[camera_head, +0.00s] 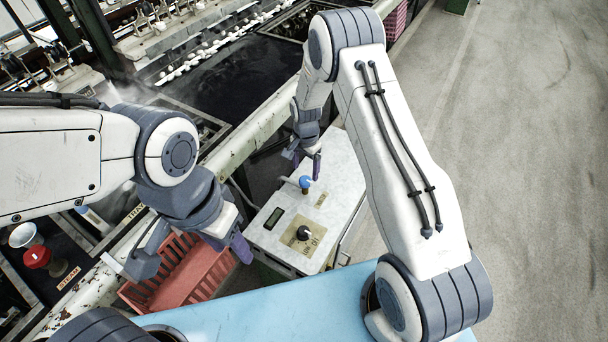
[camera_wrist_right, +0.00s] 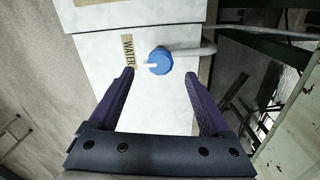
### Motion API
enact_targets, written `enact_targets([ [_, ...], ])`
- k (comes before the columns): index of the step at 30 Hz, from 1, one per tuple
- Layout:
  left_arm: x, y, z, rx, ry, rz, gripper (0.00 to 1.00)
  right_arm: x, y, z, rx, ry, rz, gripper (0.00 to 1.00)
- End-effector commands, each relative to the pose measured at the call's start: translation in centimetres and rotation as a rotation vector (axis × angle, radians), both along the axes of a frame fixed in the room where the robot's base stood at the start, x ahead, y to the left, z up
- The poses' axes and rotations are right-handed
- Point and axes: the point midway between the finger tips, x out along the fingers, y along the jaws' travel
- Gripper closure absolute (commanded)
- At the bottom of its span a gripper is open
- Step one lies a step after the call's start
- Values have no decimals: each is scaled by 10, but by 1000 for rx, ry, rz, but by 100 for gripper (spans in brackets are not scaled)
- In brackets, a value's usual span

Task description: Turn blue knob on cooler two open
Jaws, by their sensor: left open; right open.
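The blue knob (camera_head: 305,183) stands on the white top of the cooler box (camera_head: 336,170), near its left edge. In the right wrist view the blue knob (camera_wrist_right: 160,61) has a white pointer mark that points left toward a label with lettering. My right gripper (camera_head: 306,160) is open just behind and above the knob. In the right wrist view the fingers of my right gripper (camera_wrist_right: 162,85) are spread, with the knob beyond the fingertips and between their lines, not touching. My left gripper (camera_head: 195,262) is open over a red basket, left of the cooler.
The cooler top also holds a black dial (camera_head: 303,233) on a beige plate and a small dark display (camera_head: 274,218). A red slatted basket (camera_head: 172,290) is left of it. A pipe (camera_wrist_right: 195,50) runs from the knob. Basins line the left; open floor (camera_head: 520,150) lies right.

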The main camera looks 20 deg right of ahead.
Motion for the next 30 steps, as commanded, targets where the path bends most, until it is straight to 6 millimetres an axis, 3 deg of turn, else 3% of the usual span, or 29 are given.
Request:
enact_targets([
  [3,0,0,3,0,0,0,50,0,1,-22,0,2,2,18],
  [9,0,0,5,0,0,0,50,0,2,-45,0,1,4,18],
  [20,0,0,5,0,0,0,50,1,4,-50,1,-1,7,18],
  [27,0,0,5,0,0,0,50,1,4,-50,1,-1,6,100],
  [30,0,0,5,0,0,0,50,1,4,-50,1,-1,8,100],
])
